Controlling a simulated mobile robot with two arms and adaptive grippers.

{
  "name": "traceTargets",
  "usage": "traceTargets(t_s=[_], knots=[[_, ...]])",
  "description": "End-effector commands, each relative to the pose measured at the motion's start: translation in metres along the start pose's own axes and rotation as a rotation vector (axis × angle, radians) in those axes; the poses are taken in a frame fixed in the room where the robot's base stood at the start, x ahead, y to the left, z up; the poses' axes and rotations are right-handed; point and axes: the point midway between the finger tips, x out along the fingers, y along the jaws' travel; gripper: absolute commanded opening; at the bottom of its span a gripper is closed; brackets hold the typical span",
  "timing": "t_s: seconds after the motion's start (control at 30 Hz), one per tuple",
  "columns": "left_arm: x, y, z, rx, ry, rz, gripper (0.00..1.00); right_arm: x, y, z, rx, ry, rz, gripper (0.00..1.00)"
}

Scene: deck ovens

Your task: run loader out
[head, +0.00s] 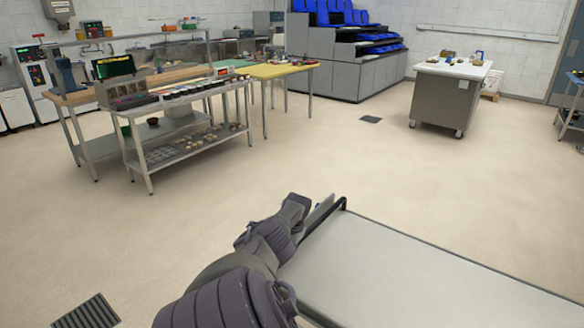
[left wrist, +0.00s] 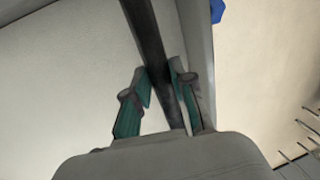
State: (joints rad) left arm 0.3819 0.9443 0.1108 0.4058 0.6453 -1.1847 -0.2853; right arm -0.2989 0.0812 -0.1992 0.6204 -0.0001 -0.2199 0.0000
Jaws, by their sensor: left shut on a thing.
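The loader (head: 420,270) is a long, flat, pale grey bed with a metal edge, running from the middle of the head view to the lower right. A dark bar (head: 340,204) stands at its far left corner. My left gripper (head: 318,212) is at that end of the loader. In the left wrist view, the fingers of my left gripper (left wrist: 165,95) are closed around the dark bar (left wrist: 150,45), with the pale bed beside it. The right gripper is not in either view.
A steel shelf table (head: 190,95) with trays stands at the left. A yellow-topped table (head: 280,70) stands behind it. A wheeled cabinet (head: 438,100) stands at the back right. A floor drain (head: 88,312) is at the lower left. The middle floor is clear.

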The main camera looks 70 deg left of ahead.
Motion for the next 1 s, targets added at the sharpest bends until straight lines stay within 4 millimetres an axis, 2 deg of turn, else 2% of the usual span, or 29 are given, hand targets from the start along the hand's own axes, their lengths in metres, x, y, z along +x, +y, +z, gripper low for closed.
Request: traceTargets(t_s=[0.03, 0.33, 0.37, 0.5, 0.83, 1.0], knots=[[-0.001, -0.007, 0.001, 0.001, -0.001, -0.014, 0.00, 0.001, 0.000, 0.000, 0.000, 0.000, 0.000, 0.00], [-0.002, -0.008, 0.000, 0.001, 0.001, -0.015, 0.00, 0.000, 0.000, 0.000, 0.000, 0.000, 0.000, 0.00], [-0.002, -0.009, 0.000, 0.001, 0.001, -0.015, 0.26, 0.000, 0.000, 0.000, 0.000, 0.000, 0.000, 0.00], [-0.002, -0.008, 0.000, 0.001, 0.002, -0.014, 0.49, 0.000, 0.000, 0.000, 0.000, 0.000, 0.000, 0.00], [-0.002, -0.004, 0.000, 0.001, 0.002, -0.007, 0.49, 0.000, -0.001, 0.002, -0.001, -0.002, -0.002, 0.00], [-0.011, -0.006, 0.000, 0.001, 0.003, -0.008, 0.49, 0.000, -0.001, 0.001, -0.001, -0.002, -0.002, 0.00]])
